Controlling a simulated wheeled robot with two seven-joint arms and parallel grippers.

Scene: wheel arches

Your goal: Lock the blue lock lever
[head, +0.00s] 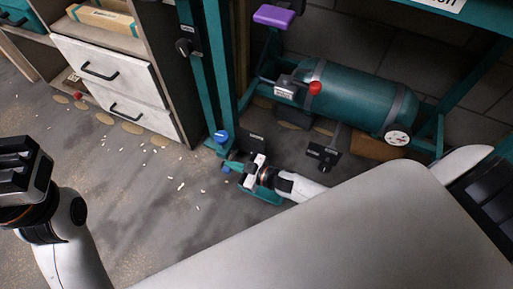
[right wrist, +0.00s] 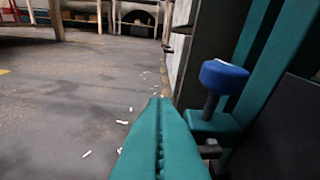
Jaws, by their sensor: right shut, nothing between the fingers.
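The blue lock lever (head: 221,136) shows as a round blue knob low on the teal post. In the right wrist view the blue knob (right wrist: 224,76) tops a dark, nearly upright rod on a small teal base. My right gripper (head: 233,165) is low at the foot of the post, just below the knob in the head view. Its teal fingers (right wrist: 160,125) are shut and empty, to the left of the knob and apart from it in the wrist view. My left gripper (head: 20,165) is at the left edge, far from the lever; its finger gap is unclear.
A teal tank (head: 350,92) with a red knob and gauge lies on the right. A black pedal (head: 323,155) stands near my right forearm. A drawer cabinet (head: 115,80) stands left of the post. The floor (head: 130,200) in front is open, with small white scraps.

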